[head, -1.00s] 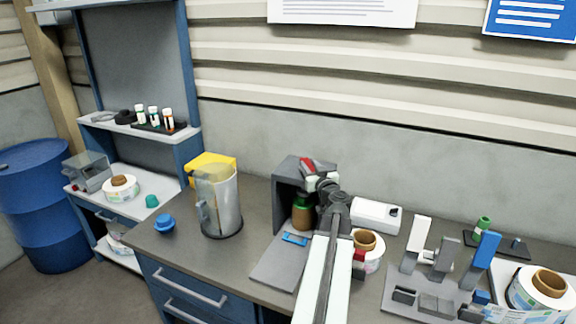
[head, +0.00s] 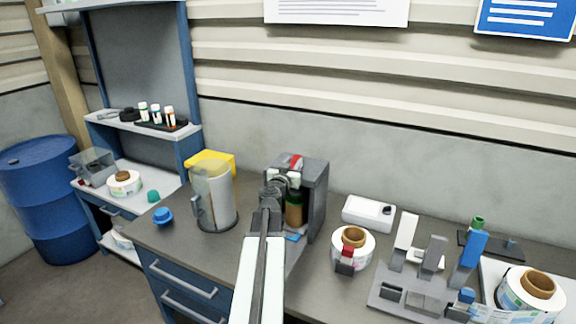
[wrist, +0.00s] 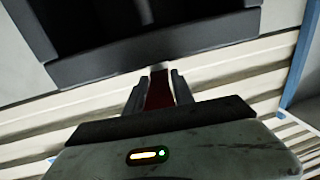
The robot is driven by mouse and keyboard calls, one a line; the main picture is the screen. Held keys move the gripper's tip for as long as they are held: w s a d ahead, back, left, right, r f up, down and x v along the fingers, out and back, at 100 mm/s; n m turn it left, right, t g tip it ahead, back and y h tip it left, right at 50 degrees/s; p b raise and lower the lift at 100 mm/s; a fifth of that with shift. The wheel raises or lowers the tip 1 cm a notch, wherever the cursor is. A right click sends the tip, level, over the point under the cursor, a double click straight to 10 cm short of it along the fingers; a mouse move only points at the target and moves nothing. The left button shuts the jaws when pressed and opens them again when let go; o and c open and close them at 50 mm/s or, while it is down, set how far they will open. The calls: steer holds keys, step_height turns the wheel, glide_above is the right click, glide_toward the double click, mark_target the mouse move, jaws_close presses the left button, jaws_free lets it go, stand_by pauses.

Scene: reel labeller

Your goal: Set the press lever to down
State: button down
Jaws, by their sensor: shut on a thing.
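The grey press (head: 315,200) stands on the bench with a brown-green bottle (head: 294,212) inside it. Its red lever (head: 296,161) shows at the top of the press, partly hidden by my gripper. My gripper (head: 291,177) is at the upper front of the press. In the wrist view, the red lever (wrist: 159,88) lies between my two fingers, which are shut on it. The dark press body fills the top of that view. My arm hides part of the press base, and the exact lever angle is hard to tell.
A clear jug (head: 214,196) stands left of the press, with a blue knob (head: 163,216) beside it. Right of the press are a label reel (head: 340,257), a white device (head: 368,213) and a fixture with upright levers (head: 405,296). Bare bench lies between jug and press.

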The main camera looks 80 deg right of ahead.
steer(key=shift+w+d+r, duration=0.1)
steer(key=shift+w, duration=0.05)
steer(key=c, duration=1.5)
jaws_free()
steer(key=o, duration=0.4)
steer(key=shift+d, duration=0.15)
steer(key=shift+o, duration=0.2)
